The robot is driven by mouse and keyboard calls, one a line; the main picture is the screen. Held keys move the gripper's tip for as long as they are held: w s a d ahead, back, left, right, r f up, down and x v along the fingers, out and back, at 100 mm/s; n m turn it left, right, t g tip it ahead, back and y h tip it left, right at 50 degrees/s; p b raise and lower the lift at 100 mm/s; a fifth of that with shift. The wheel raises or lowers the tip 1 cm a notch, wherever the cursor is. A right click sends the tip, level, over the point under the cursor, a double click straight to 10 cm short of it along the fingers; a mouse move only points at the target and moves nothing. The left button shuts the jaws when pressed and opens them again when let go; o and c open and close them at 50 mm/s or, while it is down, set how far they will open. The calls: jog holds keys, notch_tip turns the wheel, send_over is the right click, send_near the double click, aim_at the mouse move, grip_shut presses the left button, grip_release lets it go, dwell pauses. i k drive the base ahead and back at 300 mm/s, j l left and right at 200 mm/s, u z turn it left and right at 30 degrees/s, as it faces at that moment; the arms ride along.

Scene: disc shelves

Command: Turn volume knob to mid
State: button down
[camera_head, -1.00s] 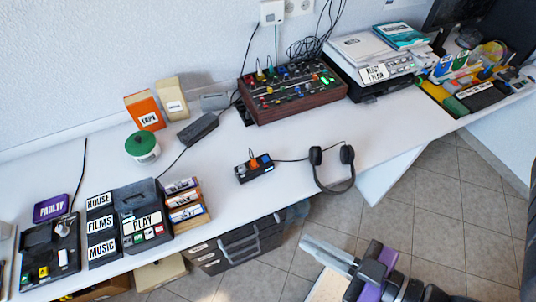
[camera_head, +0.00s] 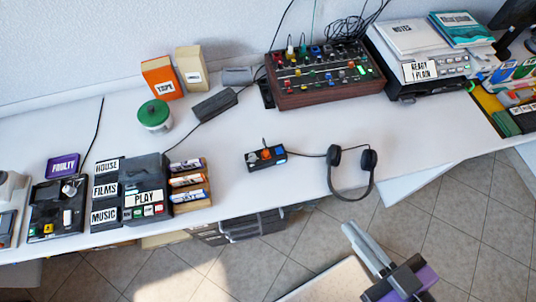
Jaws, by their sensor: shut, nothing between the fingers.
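A small dark box with an orange knob (camera_head: 266,154) on top sits near the front edge of the desk. It also carries a blue part at its right, and a cable joins it to black headphones. Which way the knob points is too small to tell. My gripper (camera_head: 350,230) is shut and empty, in front of the desk over the floor, to the lower right of the knob box and apart from it. A mixer (camera_head: 322,74) with several coloured knobs stands at the back of the desk.
A player labelled PLAY (camera_head: 146,192) and labelled disc racks stand at the left. A printer (camera_head: 425,70) stands at the back right. The desk around the knob box is mostly clear.

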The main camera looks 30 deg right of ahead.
aim_at(252, 156)
jog(key=i+j+z, duration=0.1)
jog(key=j+z, duration=0.4)
jog(key=j, duration=0.75)
